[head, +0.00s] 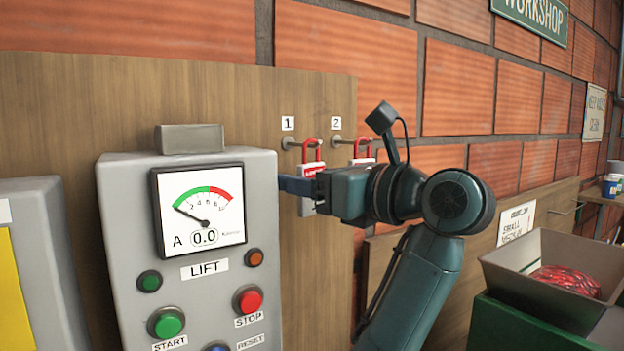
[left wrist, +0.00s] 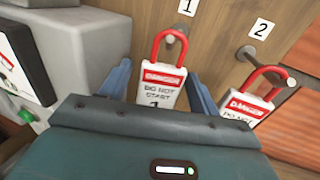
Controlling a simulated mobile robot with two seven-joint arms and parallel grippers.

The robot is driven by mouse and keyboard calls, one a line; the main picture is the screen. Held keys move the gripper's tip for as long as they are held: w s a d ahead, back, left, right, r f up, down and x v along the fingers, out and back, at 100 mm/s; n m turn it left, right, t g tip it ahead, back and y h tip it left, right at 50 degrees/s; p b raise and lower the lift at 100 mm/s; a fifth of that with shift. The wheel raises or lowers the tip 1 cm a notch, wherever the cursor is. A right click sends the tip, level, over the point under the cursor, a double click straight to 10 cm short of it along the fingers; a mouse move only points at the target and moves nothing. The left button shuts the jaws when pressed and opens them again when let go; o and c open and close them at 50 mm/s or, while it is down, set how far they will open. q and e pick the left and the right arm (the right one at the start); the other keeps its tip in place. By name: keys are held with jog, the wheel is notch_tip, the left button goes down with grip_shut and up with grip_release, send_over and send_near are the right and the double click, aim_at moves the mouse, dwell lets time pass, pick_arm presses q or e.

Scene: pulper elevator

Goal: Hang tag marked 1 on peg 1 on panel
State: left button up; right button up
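The tag marked 1 (left wrist: 160,88) is white with a red label and a red shackle. Its shackle loops around peg 1 (left wrist: 174,38) in the left wrist view, and the tag hangs down. In the head view this tag (head: 313,168) shows below peg 1 (head: 289,143), partly behind my left gripper (head: 295,185). My left gripper also shows in the left wrist view (left wrist: 160,78), its blue fingers apart on either side of the tag, with gaps visible. The tag's lower edge is hidden by the gripper body. My right gripper is in neither view.
A second red-shackled tag (left wrist: 247,105) hangs on peg 2 (left wrist: 246,52), right beside my left gripper. The grey LIFT control box (head: 130,230) stands out from the wooden panel (head: 100,95) at left. A grey bin (head: 530,290) with red contents is at lower right.

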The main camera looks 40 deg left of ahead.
pick_arm(q)
jog(key=shift+o, duration=0.3)
jog(key=s+d+b, duration=0.1)
jog(key=d+b, duration=0.2)
jog(key=d, duration=1)
jog(key=shift+s, duration=0.4)
